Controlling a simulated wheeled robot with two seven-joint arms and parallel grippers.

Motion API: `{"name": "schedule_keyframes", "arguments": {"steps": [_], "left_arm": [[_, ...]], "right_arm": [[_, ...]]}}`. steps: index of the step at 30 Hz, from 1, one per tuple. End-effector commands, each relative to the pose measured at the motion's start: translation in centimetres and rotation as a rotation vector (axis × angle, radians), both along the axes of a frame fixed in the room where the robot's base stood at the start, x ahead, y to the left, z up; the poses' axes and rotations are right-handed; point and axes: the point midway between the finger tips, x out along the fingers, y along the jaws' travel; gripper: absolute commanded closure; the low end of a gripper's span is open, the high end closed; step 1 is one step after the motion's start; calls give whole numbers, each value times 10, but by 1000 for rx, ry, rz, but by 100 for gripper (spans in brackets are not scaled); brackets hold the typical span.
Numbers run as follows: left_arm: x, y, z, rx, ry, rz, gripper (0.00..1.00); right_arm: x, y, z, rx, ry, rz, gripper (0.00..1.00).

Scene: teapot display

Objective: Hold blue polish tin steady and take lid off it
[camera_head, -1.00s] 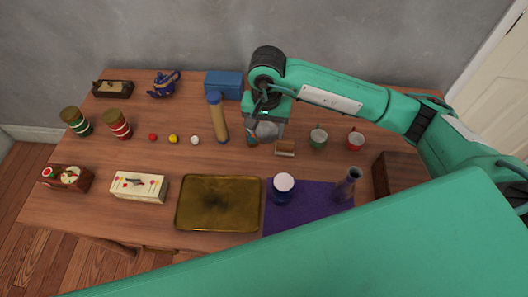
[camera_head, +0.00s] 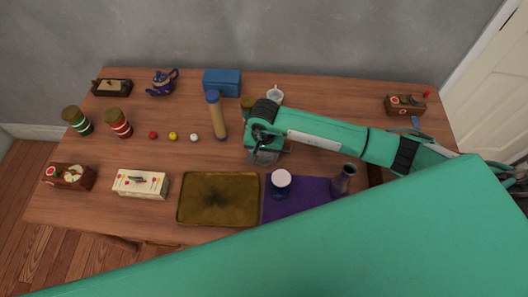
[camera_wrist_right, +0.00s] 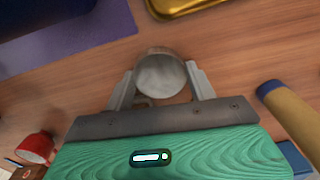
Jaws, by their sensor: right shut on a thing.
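A dark blue shape at the top left of the wrist view may be part of the tin. My left gripper is not in view.
A gold tray (camera_head: 218,200) lies left of the mat. A yellow tube with blue ends (camera_head: 217,118) stands left of my right gripper. Small balls, striped jars and boxes fill the left side.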

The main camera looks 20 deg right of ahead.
Motion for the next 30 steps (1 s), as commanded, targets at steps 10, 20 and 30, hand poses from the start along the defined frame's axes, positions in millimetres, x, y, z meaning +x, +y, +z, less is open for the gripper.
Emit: {"name": "schedule_keyframes", "arguments": {"steps": [10,20,30], "left_arm": [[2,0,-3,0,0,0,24],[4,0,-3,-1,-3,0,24],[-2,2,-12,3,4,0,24]], "right_arm": [[0,0,-2,1,0,1,36],[0,0,-2,0,0,0,22],[2,0,36,1,-7,2,22]]}}
